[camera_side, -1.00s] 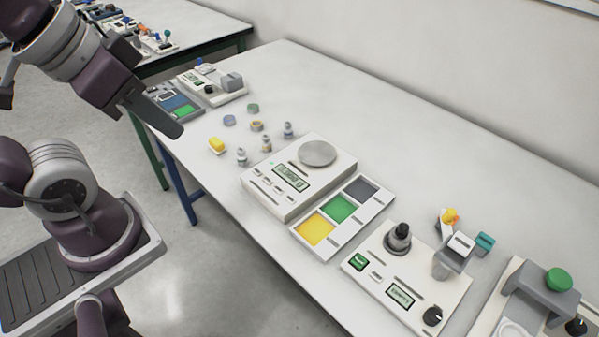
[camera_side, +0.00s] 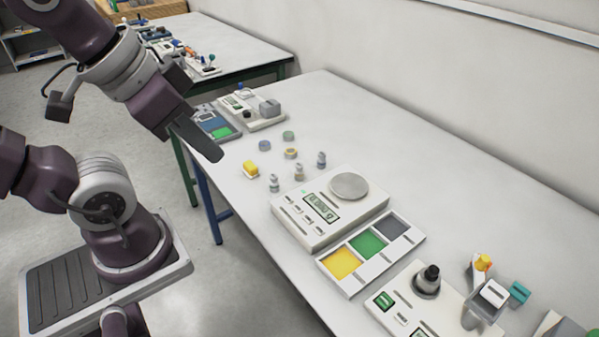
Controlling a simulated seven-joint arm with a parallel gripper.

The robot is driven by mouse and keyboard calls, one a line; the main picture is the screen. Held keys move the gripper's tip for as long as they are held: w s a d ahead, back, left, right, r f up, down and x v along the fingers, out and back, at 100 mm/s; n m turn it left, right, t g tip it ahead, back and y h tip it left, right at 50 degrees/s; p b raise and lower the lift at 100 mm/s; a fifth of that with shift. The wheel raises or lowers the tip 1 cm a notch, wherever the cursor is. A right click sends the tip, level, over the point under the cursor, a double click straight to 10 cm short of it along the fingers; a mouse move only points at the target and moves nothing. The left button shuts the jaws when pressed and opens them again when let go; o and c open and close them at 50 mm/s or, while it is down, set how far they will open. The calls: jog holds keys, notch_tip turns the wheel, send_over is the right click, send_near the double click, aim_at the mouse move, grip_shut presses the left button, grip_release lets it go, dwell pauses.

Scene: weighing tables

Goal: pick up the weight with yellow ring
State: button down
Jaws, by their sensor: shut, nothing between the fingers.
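Three small grey weights stand on the white table (camera_side: 440,180) behind the scale: a left one (camera_side: 274,183), a middle one (camera_side: 299,172) and a right one (camera_side: 321,160). The middle one looks to have a yellowish band, but it is too small to be sure. My gripper (camera_side: 214,153) is shut and empty, hanging at the table's left edge. In the picture it is to the left of the weights and apart from them.
Flat round pieces in blue-grey (camera_side: 264,146), tan (camera_side: 290,153) and green (camera_side: 288,135) lie behind the weights. A yellow block (camera_side: 251,170) lies to their left. A scale (camera_side: 312,222) and a three-colour tray (camera_side: 347,287) stand in front. The table's right rear is clear.

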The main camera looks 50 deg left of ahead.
jog(key=c, duration=1.1)
grip_release()
